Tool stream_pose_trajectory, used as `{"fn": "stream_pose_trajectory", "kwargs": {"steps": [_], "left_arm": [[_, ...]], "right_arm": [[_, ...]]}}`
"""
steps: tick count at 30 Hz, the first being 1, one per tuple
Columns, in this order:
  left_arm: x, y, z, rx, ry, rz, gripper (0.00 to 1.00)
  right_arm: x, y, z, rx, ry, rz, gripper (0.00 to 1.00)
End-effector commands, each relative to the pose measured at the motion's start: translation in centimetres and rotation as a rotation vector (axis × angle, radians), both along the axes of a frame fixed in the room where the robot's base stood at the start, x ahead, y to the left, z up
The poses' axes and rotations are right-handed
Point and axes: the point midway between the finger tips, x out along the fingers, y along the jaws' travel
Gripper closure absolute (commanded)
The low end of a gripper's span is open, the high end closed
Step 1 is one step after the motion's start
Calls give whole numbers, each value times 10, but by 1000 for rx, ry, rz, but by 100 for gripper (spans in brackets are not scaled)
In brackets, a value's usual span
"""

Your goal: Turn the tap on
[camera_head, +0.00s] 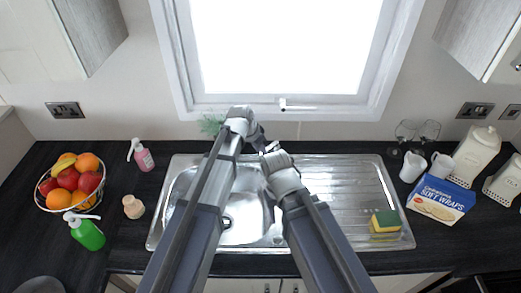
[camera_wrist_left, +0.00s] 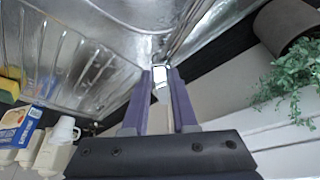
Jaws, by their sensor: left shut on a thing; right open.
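The steel sink (camera_head: 345,185) is set in the dark worktop under the window, basin on the left and drainer on the right. The tap (camera_wrist_left: 160,74) is a small bright metal piece between my left fingertips in the left wrist view. In the head view my arms largely hide it at the sink's back edge. My left gripper (camera_head: 260,140) is over that back edge, and its two purple fingers (camera_wrist_left: 160,88) are shut on the tap. My right gripper (camera_head: 268,152) is open just below it, close to the left one; its fingers are mostly hidden. I cannot see any water running.
A fruit basket (camera_head: 70,183), a pink soap bottle (camera_head: 143,156) and a green bottle (camera_head: 87,232) stand left. A sponge (camera_head: 385,221) lies on the drainer. A blue wraps box (camera_head: 440,199), mugs and glasses stand right. A potted plant (camera_wrist_left: 288,75) is close behind my left gripper.

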Motion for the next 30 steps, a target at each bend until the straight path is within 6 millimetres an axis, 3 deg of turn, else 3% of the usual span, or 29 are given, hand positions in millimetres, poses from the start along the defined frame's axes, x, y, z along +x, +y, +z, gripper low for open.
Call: {"fn": "stream_pose_trajectory", "kwargs": {"steps": [27,30], "left_arm": [[0,0,0,1,1,0,100],[3,-2,6,16,19,-1,100]], "right_arm": [[0,0,0,0,0,0,50],[0,0,8,0,0,-1,50]]}}
